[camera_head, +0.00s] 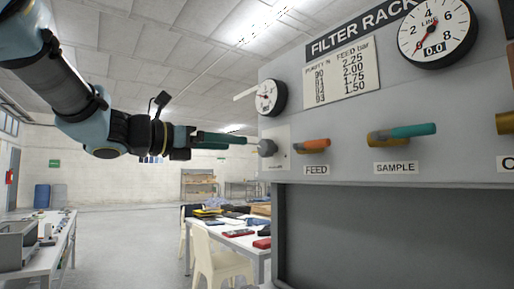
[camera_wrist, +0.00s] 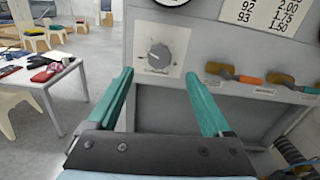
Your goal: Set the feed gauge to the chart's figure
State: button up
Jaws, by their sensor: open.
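A grey panel marked FILTER RACK carries a small round gauge (camera_head: 270,97) at its left; its reading is too small to tell. The chart (camera_head: 341,80) pairs purity % with feed bar: 2.25, 2.00, 1.75 and 1.50, lowest row 93. Below the small gauge is a grey knob (camera_head: 267,148) on a pale plate, also in the wrist view (camera_wrist: 160,56). An orange-handled valve (camera_head: 313,145) is labelled FEED. My gripper (camera_head: 246,140) is at the knob's left in the head view. In the wrist view its teal fingers (camera_wrist: 158,88) are spread and empty, with the knob framed beyond them.
A teal-handled SAMPLE valve (camera_head: 402,133) and a LINE gauge (camera_head: 436,32) showing 0.0 are to the right. A cluttered table (camera_head: 236,240) with chairs stands behind at left. Open floor (camera_head: 115,237) lies between it and a bench (camera_head: 40,255).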

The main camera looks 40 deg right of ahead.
aim_at(262, 148)
jog(key=d+p, duration=0.1)
jog(key=d, duration=0.2)
jog(key=d+p, duration=0.1)
jog(key=d, duration=0.5)
jog(key=shift+s+d+p, duration=0.3)
jog(key=shift+d+p, duration=0.05)
jog(key=shift+p, duration=0.05)
jog(key=shift+f, duration=0.1)
grip_shut()
jog(key=shift+f+b, duration=0.15)
jog(key=shift+b, duration=0.4)
